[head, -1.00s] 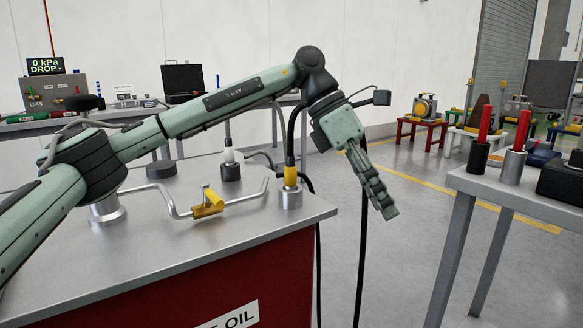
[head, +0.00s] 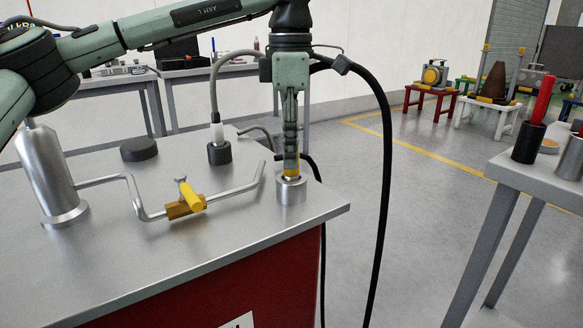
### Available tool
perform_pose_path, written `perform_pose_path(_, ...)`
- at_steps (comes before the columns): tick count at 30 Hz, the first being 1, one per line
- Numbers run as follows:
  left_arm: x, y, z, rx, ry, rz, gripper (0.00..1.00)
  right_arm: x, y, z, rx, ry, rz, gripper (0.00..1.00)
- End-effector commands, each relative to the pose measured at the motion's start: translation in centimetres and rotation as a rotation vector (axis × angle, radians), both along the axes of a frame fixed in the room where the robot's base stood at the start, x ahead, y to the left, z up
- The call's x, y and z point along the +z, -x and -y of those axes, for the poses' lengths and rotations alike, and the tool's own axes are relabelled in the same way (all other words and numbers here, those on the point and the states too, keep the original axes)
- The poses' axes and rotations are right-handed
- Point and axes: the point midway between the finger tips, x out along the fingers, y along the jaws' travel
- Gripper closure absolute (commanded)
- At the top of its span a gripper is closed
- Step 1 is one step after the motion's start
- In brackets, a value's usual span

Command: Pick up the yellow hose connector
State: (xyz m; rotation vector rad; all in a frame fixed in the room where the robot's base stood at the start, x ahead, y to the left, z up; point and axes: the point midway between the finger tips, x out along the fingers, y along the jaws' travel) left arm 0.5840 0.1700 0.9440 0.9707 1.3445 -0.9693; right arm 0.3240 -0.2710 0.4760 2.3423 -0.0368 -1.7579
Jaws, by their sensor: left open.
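The yellow hose connector (head: 291,169) stands upright in a silver round socket (head: 291,190) near the right end of the cart top. Only its lower yellow part shows clearly; my gripper covers the upper part. My left gripper (head: 290,152) points straight down over the connector, with its fingers in line with it. The jaws are open, seen edge-on, so the gap between them and any contact with the connector cannot be made out. My right gripper is not in view.
A bent metal pipe with a yellow valve handle (head: 192,196) lies left of the socket. A white-ended hose (head: 217,133) stands in a black socket (head: 219,152) behind. A black hose (head: 383,200) hangs to the right. A grey table (head: 540,180) stands across open floor.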

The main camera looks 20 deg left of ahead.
Motion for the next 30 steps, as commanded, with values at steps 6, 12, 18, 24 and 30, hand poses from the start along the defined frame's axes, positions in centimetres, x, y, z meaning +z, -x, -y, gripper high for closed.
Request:
perform_pose_path(6, -2.1, 0.0, 0.0, 0.000, 0.001, 0.001, 0.52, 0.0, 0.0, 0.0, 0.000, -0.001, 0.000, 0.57)
perform_pose_path(12, -2.2, 0.0, 0.0, 0.000, 0.002, 0.002, 0.52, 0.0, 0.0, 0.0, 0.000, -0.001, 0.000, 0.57)
perform_pose_path(18, -2.2, 0.0, 0.0, 0.001, 0.002, 0.002, 0.76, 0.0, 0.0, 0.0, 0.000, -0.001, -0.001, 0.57)
perform_pose_path(24, -2.1, 0.0, 0.0, 0.001, 0.002, 0.002, 1.00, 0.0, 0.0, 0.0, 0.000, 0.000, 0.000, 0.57)
perform_pose_path(30, -2.1, 0.0, 0.0, 0.001, 0.003, 0.002, 1.00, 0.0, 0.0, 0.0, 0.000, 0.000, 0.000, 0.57)
